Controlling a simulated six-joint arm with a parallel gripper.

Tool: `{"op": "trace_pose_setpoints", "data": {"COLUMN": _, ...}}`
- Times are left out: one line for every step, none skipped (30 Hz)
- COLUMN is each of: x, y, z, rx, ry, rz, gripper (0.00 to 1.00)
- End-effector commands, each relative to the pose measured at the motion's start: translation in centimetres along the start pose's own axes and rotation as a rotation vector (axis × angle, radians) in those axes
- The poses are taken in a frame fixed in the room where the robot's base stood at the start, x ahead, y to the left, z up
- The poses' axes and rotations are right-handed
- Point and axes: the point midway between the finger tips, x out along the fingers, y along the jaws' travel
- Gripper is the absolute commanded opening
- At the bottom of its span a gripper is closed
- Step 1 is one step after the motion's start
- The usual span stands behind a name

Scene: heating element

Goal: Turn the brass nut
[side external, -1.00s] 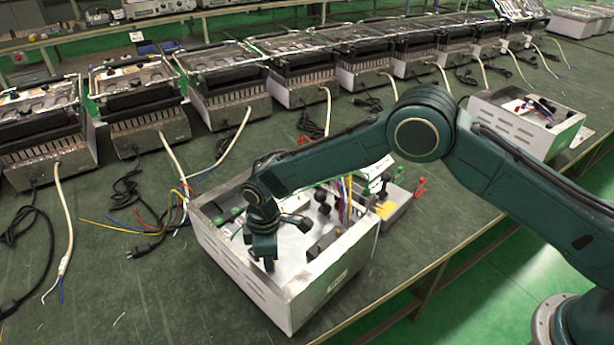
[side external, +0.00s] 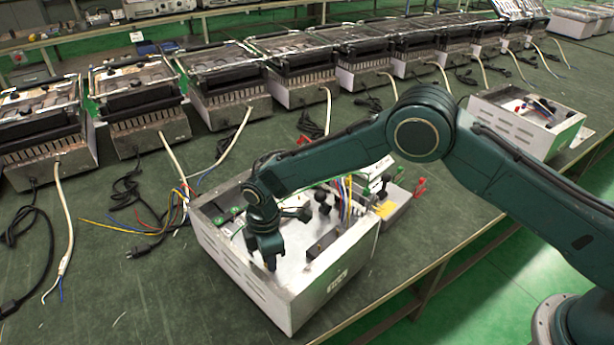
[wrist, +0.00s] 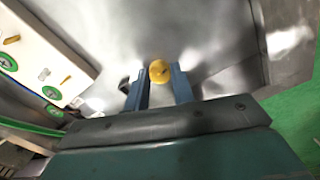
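The brass nut (wrist: 160,72) shows in the wrist view as a small round yellow piece against the bare metal inside the housing. My gripper (wrist: 159,82) has its two blue fingers on either side of the nut, with the nut between their tips. A gap shows between the nut and the right finger; the left finger is very close to it, and I cannot tell if it touches. In the side external view my gripper (side external: 268,262) points down into the open metal housing (side external: 338,290), where the nut is hidden from sight.
A white block with green-ringed terminals (wrist: 35,60) stands left of the fingers in the wrist view. Housing walls surround the work. Coloured wires (side external: 347,195) rise on the housing's right side. A row of grill units (side external: 225,90) stands behind.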

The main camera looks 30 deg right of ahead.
Motion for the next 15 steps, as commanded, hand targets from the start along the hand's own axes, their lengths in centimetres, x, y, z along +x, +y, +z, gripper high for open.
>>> {"op": "trace_pose_setpoints", "data": {"x": -0.07, "y": 0.01, "z": 0.0, "rx": 0.0, "ry": 0.0, "rz": 0.0, "gripper": 0.34}}
{"op": "trace_pose_setpoints", "data": {"x": -0.06, "y": 0.01, "z": 0.0, "rx": 0.001, "ry": 0.0, "rz": 0.0, "gripper": 0.4}}
{"op": "trace_pose_setpoints", "data": {"x": -0.06, "y": 0.01, "z": 0.0, "rx": 0.001, "ry": 0.0, "rz": 0.0, "gripper": 0.46}}
{"op": "trace_pose_setpoints", "data": {"x": -0.05, "y": 0.01, "z": 0.0, "rx": 0.001, "ry": 0.0, "rz": 0.0, "gripper": 0.46}}
{"op": "trace_pose_setpoints", "data": {"x": -0.05, "y": 0.01, "z": 0.0, "rx": 0.001, "ry": 0.0, "rz": 0.0, "gripper": 0.46}}
{"op": "trace_pose_setpoints", "data": {"x": -0.04, "y": 0.01, "z": 0.0, "rx": 0.001, "ry": 0.0, "rz": 0.0, "gripper": 0.46}}
{"op": "trace_pose_setpoints", "data": {"x": -0.03, "y": 0.01, "z": 0.0, "rx": 0.001, "ry": 0.0, "rz": 0.0, "gripper": 0.46}}
{"op": "trace_pose_setpoints", "data": {"x": -0.03, "y": 0.01, "z": 0.0, "rx": 0.001, "ry": 0.0, "rz": 0.0, "gripper": 0.46}}
{"op": "trace_pose_setpoints", "data": {"x": -0.02, "y": 0.01, "z": 0.0, "rx": 0.001, "ry": 0.0, "rz": 0.0, "gripper": 0.46}}
{"op": "trace_pose_setpoints", "data": {"x": -0.02, "y": 0.01, "z": 0.0, "rx": 0.001, "ry": 0.0, "rz": 0.0, "gripper": 0.46}}
{"op": "trace_pose_setpoints", "data": {"x": -0.03, "y": 0.01, "z": 0.0, "rx": 0.001, "ry": 0.0, "rz": 0.0, "gripper": 0.46}}
{"op": "trace_pose_setpoints", "data": {"x": -0.05, "y": 0.01, "z": 0.0, "rx": 0.001, "ry": 0.0, "rz": 0.0, "gripper": 0.46}}
{"op": "trace_pose_setpoints", "data": {"x": -0.09, "y": 0.01, "z": -0.01, "rx": 0.001, "ry": 0.0, "rz": 0.0, "gripper": 0.46}}
{"op": "trace_pose_setpoints", "data": {"x": -0.15, "y": 0.02, "z": -0.01, "rx": 0.001, "ry": 0.0, "rz": 0.001, "gripper": 0.46}}
{"op": "trace_pose_setpoints", "data": {"x": -0.27, "y": 0.03, "z": -0.02, "rx": 0.001, "ry": 0.001, "rz": 0.001, "gripper": 0.46}}
